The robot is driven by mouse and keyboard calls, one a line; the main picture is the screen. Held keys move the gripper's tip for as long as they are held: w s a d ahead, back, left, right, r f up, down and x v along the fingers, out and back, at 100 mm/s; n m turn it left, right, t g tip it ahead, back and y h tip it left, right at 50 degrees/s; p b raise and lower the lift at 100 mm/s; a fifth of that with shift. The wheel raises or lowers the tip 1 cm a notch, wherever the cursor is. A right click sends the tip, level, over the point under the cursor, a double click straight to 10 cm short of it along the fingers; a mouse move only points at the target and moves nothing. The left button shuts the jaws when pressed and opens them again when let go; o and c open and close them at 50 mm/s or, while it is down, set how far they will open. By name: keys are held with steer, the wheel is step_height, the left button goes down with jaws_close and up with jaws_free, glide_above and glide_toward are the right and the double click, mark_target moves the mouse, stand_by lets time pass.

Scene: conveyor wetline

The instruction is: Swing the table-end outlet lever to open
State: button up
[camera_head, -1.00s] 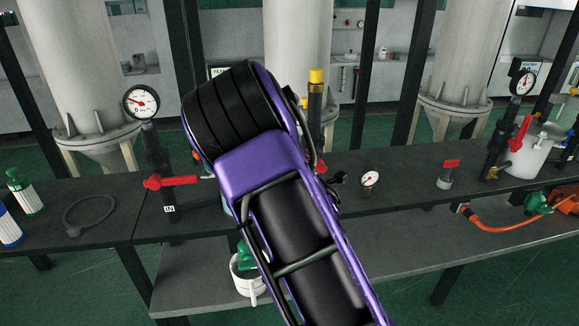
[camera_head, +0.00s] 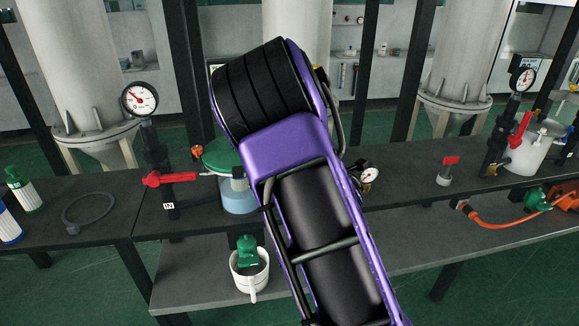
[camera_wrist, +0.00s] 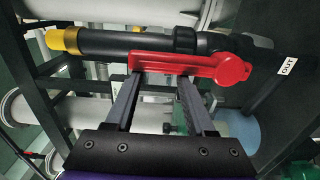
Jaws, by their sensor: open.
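The red outlet lever (camera_wrist: 190,64) shows in the wrist view on a dark pipe, near a white OUT label (camera_wrist: 288,66). The pipe ends in a yellow cap (camera_wrist: 62,40). My gripper (camera_wrist: 160,80) is open. Both fingertips are close to the lever's arm, which crosses the picture at their tips; I cannot tell whether they touch it. Nothing is held. In the head view my purple and black arm hides the gripper and the outlet lever.
In the head view, a second red lever (camera_head: 172,179) sits on the gauge post marked IN. A green-lidded jar (camera_head: 238,195) stands beside it. A white mug (camera_head: 249,281) is on the lower shelf. A small gauge (camera_head: 369,175) is right of my arm.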

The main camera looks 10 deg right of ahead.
steer(key=s, duration=0.6)
steer(key=shift+s+d+b, duration=0.15)
steer(key=shift+s+b, duration=0.15)
steer(key=shift+b, duration=0.1)
